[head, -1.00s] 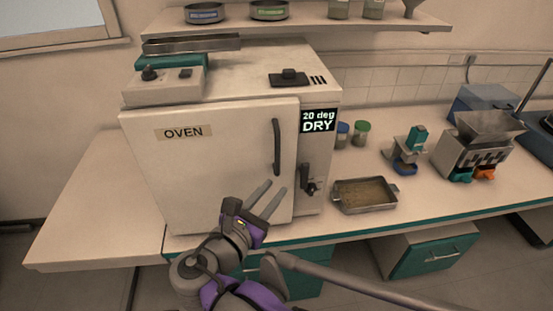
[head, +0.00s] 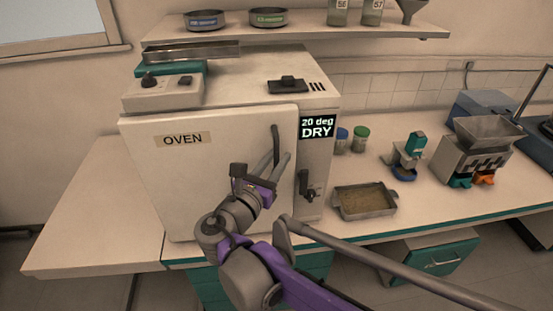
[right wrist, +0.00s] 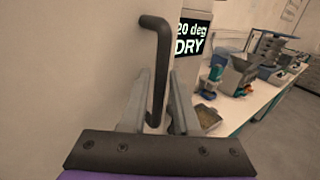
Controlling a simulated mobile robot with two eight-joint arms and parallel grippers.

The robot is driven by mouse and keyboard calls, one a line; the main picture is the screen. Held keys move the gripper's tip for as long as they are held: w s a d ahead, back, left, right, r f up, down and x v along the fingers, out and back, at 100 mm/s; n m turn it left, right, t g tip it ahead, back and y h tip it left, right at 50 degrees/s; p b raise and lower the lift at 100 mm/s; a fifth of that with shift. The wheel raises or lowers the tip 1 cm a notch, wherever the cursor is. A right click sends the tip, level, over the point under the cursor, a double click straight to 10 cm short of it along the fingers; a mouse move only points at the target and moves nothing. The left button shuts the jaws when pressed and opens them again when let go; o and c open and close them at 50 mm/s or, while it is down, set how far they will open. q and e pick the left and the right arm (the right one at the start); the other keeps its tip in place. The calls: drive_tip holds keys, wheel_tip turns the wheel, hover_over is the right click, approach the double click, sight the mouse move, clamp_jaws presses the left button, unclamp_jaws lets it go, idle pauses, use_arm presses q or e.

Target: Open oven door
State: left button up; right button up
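The white oven (head: 215,170) stands on the bench with its door shut, labelled OVEN. A dark vertical bar handle (head: 276,142) is on the right side of the door. In the right wrist view the handle (right wrist: 157,70) runs down between my gripper's two fingers. My right gripper (head: 278,165) is at the lower part of the handle in the head view. In the right wrist view my right gripper (right wrist: 160,95) is open, with a finger on each side of the handle and a gap showing. My left gripper is not in view.
A display reading 20 deg DRY (head: 317,127) and a dark latch (head: 307,187) are right of the door. A metal tray (head: 365,201) sits on the bench (head: 90,200) to the right. A shelf (head: 300,27) hangs above.

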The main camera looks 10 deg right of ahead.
drive_tip(key=shift+c, duration=0.2)
clamp_jaws()
idle(1.3)
